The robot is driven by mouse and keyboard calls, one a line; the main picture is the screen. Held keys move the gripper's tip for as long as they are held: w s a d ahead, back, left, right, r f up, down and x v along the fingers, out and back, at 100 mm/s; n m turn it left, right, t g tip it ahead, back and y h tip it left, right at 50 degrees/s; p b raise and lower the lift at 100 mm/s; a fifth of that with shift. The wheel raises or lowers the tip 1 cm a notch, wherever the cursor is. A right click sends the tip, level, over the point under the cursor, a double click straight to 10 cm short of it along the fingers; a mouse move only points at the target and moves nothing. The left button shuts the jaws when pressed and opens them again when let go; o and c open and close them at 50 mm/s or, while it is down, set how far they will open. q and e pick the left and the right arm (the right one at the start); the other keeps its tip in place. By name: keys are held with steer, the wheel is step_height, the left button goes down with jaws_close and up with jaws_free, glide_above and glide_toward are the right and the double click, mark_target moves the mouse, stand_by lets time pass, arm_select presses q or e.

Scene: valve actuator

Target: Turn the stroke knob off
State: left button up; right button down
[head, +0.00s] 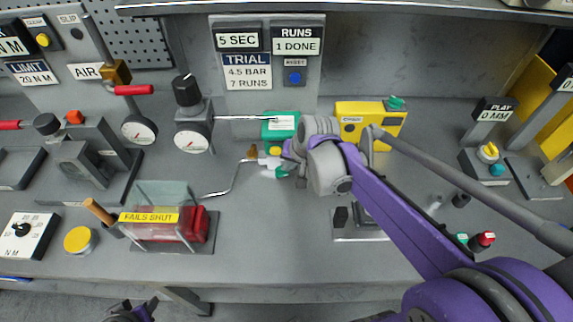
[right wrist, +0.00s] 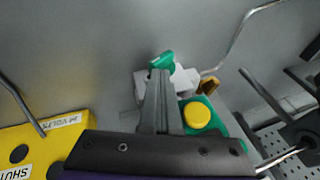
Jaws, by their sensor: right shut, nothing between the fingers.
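No label reading "stroke" is legible, so I cannot tell for certain which knob it names. A small green knob (right wrist: 162,60) stands on a white fitting (right wrist: 185,80) in the right wrist view; the fitting also shows in the head view (head: 268,162). My right gripper (right wrist: 160,74) is shut and empty, its fingertips at the green knob; whether they touch it I cannot tell. A green block (head: 281,125) with a yellow knob (right wrist: 197,116) is beside the fingers. My left gripper (head: 135,312) only peeks in at the bottom edge of the head view, its jaws unclear.
A yellow box (head: 370,116) with another green knob (head: 396,102) stands right of the green block. A thin bent pipe (head: 232,180) runs from the fitting toward a clear box labelled FAILS SHUT (head: 150,218). A white dial box (head: 22,236) is at left.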

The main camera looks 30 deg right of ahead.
steer(key=shift+s+d+f+t+y, duration=0.25)
steer(key=shift+t+y, duration=0.15)
steer(key=shift+y, duration=0.2)
steer(key=shift+d, duration=0.2)
stand_by(1.6)
